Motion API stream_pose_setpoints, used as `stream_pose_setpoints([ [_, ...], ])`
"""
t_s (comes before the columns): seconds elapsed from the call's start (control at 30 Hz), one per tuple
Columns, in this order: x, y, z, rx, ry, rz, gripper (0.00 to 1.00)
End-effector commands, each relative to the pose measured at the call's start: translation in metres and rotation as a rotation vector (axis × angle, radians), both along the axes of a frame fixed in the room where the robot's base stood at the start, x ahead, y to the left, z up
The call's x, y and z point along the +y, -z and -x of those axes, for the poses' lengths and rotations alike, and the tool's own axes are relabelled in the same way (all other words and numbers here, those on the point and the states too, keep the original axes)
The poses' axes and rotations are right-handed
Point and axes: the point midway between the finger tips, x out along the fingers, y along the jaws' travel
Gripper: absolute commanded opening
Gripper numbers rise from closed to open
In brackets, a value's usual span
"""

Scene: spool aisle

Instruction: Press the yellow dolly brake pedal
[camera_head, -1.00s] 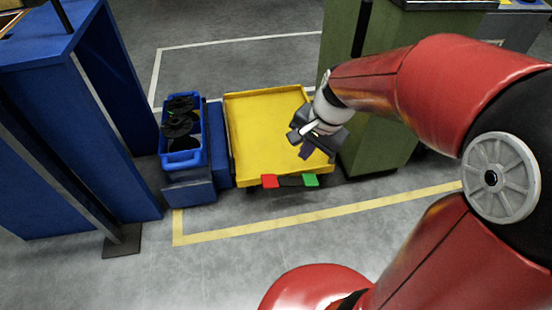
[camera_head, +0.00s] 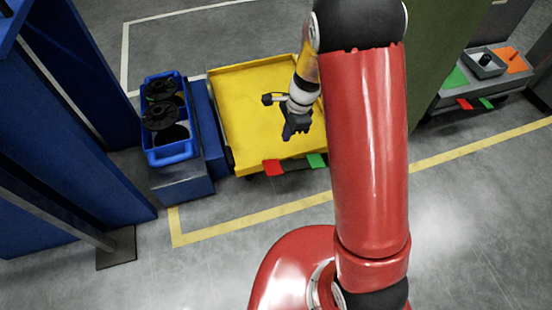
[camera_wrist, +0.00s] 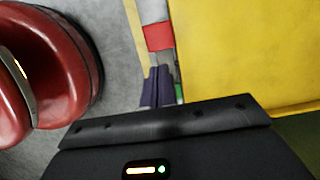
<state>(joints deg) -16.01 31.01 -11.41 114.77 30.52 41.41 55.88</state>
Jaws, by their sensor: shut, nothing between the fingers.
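The yellow dolly (camera_head: 240,110) stands on the floor with an empty tray-like deck; its deck fills the right of the wrist view (camera_wrist: 240,50). On its front edge are a red pedal (camera_head: 273,167) and a green pedal (camera_head: 317,160). The wrist view shows the red pedal (camera_wrist: 159,36) clearly and a sliver of the green pedal (camera_wrist: 179,92) beside the fingers. My gripper (camera_head: 288,135) is shut and empty, pointing down. In the head view it appears over the deck's front part, between the pedals' columns; its height cannot be told. The dark fingers (camera_wrist: 158,84) hide part of the front edge.
A blue bin (camera_head: 170,120) with black spools stands left of the dolly, beside blue uprights (camera_head: 60,130). A green cabinet (camera_head: 435,60) is behind my arm at right. A grey dolly (camera_head: 490,85) at far right also has red and green pedals. Floor in front is open.

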Motion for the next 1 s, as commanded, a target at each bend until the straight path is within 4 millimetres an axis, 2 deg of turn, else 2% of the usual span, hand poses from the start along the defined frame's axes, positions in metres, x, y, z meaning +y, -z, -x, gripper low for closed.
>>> stream_pose_setpoints([
  [0.17,0.001,0.005,0.001,0.001,-0.001,0.000,0.00],
  [0.27,0.004,0.017,0.002,0.003,-0.002,-0.001,0.00],
  [0.7,0.024,0.106,0.008,0.003,-0.002,0.000,0.00],
  [0.83,0.029,0.123,0.009,0.001,-0.002,0.000,0.00],
  [1.0,0.032,0.134,0.010,0.000,-0.002,0.000,0.00],
])
